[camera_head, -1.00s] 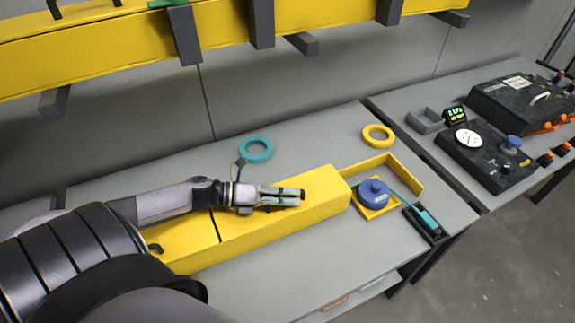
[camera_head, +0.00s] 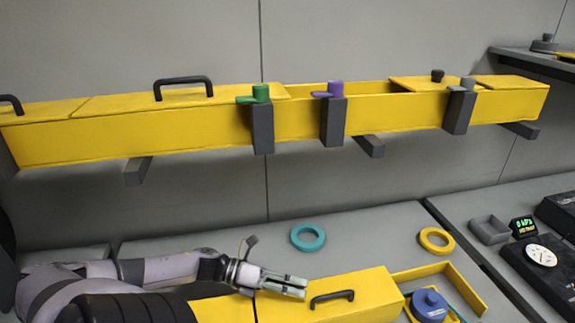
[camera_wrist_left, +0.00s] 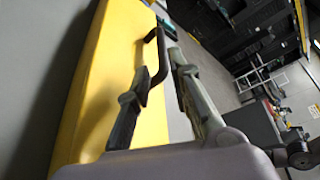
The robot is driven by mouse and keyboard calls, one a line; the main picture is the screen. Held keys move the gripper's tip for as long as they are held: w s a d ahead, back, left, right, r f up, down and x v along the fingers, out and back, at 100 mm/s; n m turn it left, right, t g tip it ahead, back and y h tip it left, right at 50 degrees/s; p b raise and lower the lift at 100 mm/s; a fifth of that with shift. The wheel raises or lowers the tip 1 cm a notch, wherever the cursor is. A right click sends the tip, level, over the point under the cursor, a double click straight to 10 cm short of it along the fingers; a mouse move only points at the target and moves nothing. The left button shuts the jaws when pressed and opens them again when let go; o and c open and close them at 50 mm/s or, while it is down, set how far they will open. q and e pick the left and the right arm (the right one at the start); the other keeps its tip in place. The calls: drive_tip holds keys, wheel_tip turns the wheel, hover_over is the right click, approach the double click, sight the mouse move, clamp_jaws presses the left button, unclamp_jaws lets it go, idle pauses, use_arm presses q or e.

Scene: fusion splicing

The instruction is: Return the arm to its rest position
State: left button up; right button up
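My left arm reaches in from the lower left in the head view. Its left gripper (camera_head: 285,283) is just left of the black handle (camera_head: 332,298) on the yellow box (camera_head: 365,290), apart from it in that view. In the left wrist view the two fingers of the gripper (camera_wrist_left: 160,85) have a gap between them and hold nothing. The black handle (camera_wrist_left: 157,60) shows beyond the fingertips, over the yellow box (camera_wrist_left: 100,75). My right gripper is not in view.
A long yellow wall duct (camera_head: 200,132) with grey clamps runs above the table. A teal ring (camera_head: 307,237) and a yellow ring (camera_head: 436,240) lie on the grey table. A blue spool (camera_head: 429,304) is at lower right. A gauge panel (camera_head: 541,255) stands further right.

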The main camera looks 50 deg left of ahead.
use_arm(q)
drive_tip(key=shift+v, duration=0.95)
